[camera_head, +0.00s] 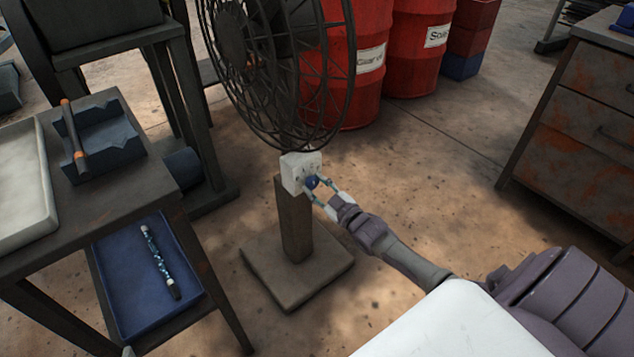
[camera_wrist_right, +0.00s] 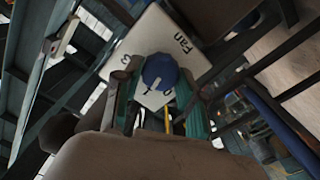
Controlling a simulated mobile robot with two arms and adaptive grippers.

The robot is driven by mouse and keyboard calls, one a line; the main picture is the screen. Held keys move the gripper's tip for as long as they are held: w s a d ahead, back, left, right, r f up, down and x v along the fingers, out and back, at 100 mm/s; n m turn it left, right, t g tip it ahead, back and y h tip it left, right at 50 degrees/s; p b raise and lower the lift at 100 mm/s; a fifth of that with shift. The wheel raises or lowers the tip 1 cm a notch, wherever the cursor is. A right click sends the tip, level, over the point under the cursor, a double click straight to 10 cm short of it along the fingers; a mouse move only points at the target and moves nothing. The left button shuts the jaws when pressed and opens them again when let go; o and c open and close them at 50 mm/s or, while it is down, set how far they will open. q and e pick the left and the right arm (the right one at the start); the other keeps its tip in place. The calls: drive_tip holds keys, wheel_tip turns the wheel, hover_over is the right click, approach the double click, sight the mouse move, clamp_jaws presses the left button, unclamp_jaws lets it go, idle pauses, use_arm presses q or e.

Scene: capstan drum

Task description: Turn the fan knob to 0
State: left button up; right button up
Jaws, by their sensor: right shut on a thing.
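The fan knob (camera_head: 312,182) is a small dark blue knob on the front of a white control box (camera_head: 294,173), on the post under the large black wire fan (camera_head: 262,60). In the right wrist view the knob (camera_wrist_right: 160,72) is round with a pale pointer line, on a white plate marked "Fan" with numerals around it. I cannot tell surely which numeral the line points at. My right gripper (camera_head: 316,190) is shut on the knob, with a finger on either side of it. My left gripper is not seen.
The fan post stands on a square base (camera_head: 297,264). At left is a workbench (camera_head: 95,215) with a white tray (camera_head: 27,188) and a blue lower tray (camera_head: 120,268). Red drums (camera_head: 418,45) stand behind the fan, a rusty drawer cabinet (camera_head: 590,105) at right. Floor between is clear.

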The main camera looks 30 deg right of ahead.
drive_tip(key=n+p, duration=0.1)
drive_tip(key=n, duration=0.2)
drive_tip(key=shift+n, duration=2.3)
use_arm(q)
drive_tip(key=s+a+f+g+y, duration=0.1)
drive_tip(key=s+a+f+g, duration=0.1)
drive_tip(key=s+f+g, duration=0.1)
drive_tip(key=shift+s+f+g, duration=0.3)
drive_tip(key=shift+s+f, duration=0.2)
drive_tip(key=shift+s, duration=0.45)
use_arm(e)
drive_tip(key=shift+a+f+n, duration=0.1)
drive_tip(key=shift+n, duration=0.7)
drive_tip(key=o, duration=1.1)
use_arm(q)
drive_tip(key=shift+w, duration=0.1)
use_arm(e)
drive_tip(key=shift+o, duration=0.2)
drive_tip(key=s+d, duration=0.1)
drive_tip(key=s, duration=1.1)
